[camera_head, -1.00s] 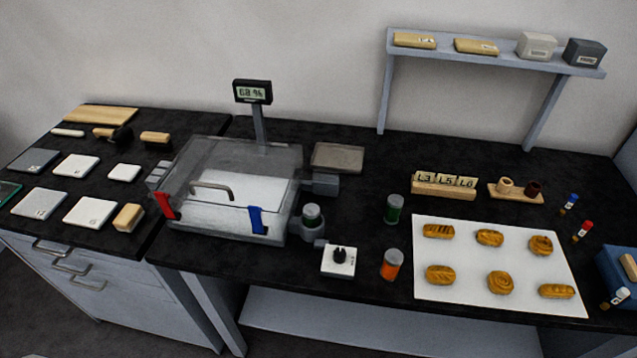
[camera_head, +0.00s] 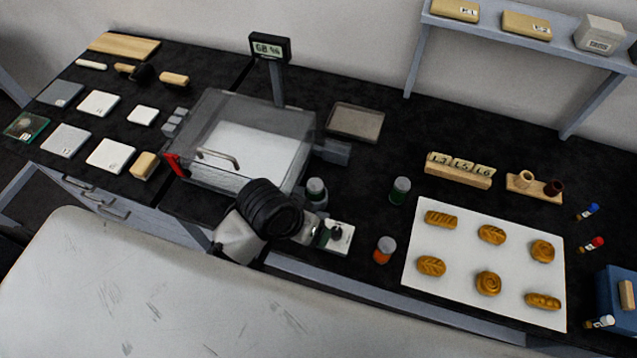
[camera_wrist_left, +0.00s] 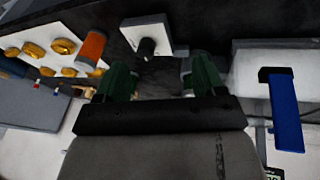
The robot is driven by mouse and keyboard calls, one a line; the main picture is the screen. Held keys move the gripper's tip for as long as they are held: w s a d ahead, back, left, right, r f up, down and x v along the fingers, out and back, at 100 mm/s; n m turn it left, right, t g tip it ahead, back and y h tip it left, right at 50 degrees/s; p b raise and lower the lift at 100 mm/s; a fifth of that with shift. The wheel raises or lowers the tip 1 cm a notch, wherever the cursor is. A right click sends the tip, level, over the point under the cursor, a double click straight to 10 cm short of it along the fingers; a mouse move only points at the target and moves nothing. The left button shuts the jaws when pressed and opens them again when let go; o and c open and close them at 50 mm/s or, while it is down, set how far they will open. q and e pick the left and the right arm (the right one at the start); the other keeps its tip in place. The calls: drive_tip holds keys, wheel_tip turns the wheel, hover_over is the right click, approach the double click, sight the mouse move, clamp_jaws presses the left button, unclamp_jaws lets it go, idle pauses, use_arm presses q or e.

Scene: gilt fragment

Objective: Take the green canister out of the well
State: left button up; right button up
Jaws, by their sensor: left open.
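The green canister (camera_head: 316,188) with a grey lid stands upright in the grey well (camera_head: 315,203) at the front right corner of the clear-lidded chamber. My left gripper (camera_head: 319,237) is just in front of it, next to the knob box, and apart from the canister. In the left wrist view my left gripper (camera_wrist_left: 160,78) has its green fingers spread, with nothing clearly held between them. A second green canister (camera_head: 400,190) stands loose on the bench to the right. My right gripper is not in view.
The white knob box (camera_head: 339,238) and an orange canister (camera_head: 385,249) stand near the front edge. The chamber (camera_head: 243,150) has a red latch (camera_head: 175,165); its blue latch (camera_wrist_left: 284,110) shows in the wrist view. A white tray (camera_head: 455,275) of pastries lies right.

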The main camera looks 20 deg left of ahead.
use_arm(q)
drive_tip(key=w+d+r, duration=0.2)
drive_tip(key=w+d, duration=0.1)
wheel_tip(320, 180, up, 4)
drive_tip(key=n+g+y, duration=0.3)
hover_over(315, 184)
drive_tip(key=d, duration=0.1)
drive_tip(key=shift+s+p, duration=0.2)
drive_tip(key=shift+p, duration=0.1)
drive_tip(key=shift+w+a+r+n, duration=0.1)
drive_tip(key=shift+w+a+n, duration=0.1)
drive_tip(key=shift+n, duration=0.1)
wheel_tip(315, 184, down, 5)
drive_tip(key=shift+f+p, duration=0.1)
drive_tip(key=shift+p, duration=0.35)
drive_tip(key=shift+a+f+p, duration=0.15)
drive_tip(key=shift+f+p, duration=0.2)
drive_tip(key=shift+f, duration=0.2)
wheel_tip(315, 184, down, 4)
drive_tip(key=shift+a+f+p, duration=0.1)
drive_tip(key=shift+f+p, duration=0.05)
drive_tip(key=shift+p, duration=0.35)
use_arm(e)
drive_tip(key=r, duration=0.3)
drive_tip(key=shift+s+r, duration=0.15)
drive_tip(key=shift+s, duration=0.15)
use_arm(q)
drive_tip(key=shift+c, duration=0.5)
